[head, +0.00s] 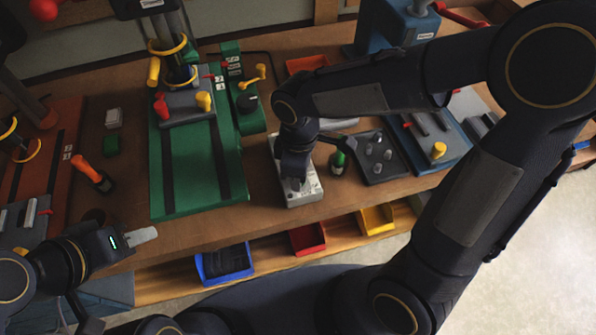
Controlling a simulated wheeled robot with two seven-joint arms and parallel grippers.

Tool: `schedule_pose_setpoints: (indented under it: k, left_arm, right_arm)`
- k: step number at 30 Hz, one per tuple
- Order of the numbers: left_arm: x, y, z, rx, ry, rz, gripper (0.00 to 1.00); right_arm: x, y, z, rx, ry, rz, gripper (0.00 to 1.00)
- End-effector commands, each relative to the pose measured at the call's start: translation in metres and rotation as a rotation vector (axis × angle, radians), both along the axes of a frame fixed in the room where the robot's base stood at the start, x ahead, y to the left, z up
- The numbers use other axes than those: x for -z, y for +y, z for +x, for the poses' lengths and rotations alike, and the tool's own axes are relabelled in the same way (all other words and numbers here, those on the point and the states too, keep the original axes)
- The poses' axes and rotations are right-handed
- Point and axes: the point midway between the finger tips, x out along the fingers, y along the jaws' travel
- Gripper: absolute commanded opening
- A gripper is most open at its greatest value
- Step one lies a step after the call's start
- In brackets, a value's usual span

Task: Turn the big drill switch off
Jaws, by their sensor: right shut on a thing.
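A grey box (301,196) with small markings on its top lies near the front edge of the workbench; it looks like a switch box. My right gripper (297,183) points down onto it and is shut on a part of its top. The fingers hide that part, so I cannot tell the switch's position. The big green drill (185,170) stands to the left of the box, with yellow and red handles. My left gripper (143,234) is at the lower left, apart from the box, and I cannot tell whether it is open.
A black tray with grey pieces (398,168) and a green-topped bottle (338,160) are right of the box. An orange-handled tool (90,173) lies left of the drill. Blue (203,279), red (322,245) and yellow (371,220) bins sit below the bench edge. My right arm covers the right side.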

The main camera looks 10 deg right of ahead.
Motion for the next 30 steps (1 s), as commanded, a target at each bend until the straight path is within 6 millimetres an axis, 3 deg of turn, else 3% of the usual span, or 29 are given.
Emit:
schedule_pose_setpoints:
  k: [13,14,18,26,30]
  left_arm:
    - [0.000,0.000,0.000,0.000,0.000,0.000,0.36]
    - [0.000,0.000,0.000,0.000,0.000,0.000,0.36]
    - [0.000,0.000,0.000,0.000,0.000,0.000,0.36]
    - [0.000,0.000,0.000,0.000,0.000,0.000,0.36]
    - [0.000,0.000,0.000,0.000,0.000,0.000,0.36]
  right_arm:
    - [-0.001,-0.001,0.000,0.012,0.000,-0.001,0.08]
    - [-0.001,-0.001,0.000,0.012,0.000,-0.001,0.34]
    - [-0.001,0.000,0.000,0.011,0.000,0.000,0.52]
    - [-0.001,0.000,0.000,0.010,0.000,0.000,0.52]
    - [-0.013,0.000,0.002,0.011,-0.005,0.001,0.52]
